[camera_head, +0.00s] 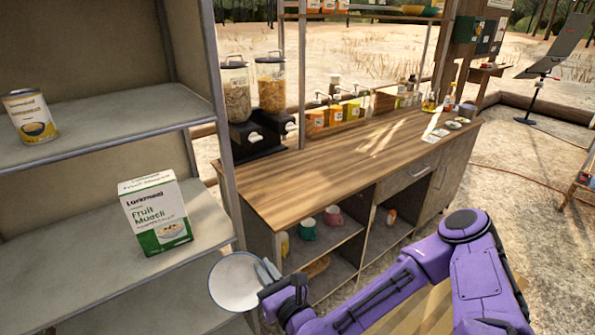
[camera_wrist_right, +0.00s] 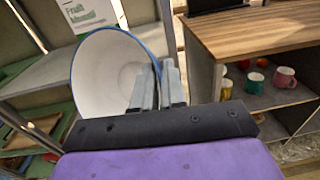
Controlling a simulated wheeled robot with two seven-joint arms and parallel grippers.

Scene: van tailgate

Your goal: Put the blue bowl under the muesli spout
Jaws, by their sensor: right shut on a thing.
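The blue bowl (camera_head: 234,283), white inside with a blue rim, is at the right edge of the shelf unit. My right gripper (camera_head: 268,272) is shut on its rim. In the right wrist view the bowl (camera_wrist_right: 110,75) is left of the grey fingers (camera_wrist_right: 158,88), its open side facing the camera. Two clear cereal dispensers, a left one (camera_head: 236,92) and a right one (camera_head: 271,84), stand at the counter's far left end on black bases with spouts (camera_head: 262,136). Which one holds muesli I cannot tell. My left gripper is out of view.
The wooden counter (camera_head: 350,165) has clear room in front of the dispensers; an upright post (camera_head: 302,80) stands beside them. The shelf unit (camera_head: 200,240) at left holds a Fruit Muesli box (camera_head: 155,213) and a can (camera_head: 30,116). Cups (camera_head: 307,229) sit under the counter.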

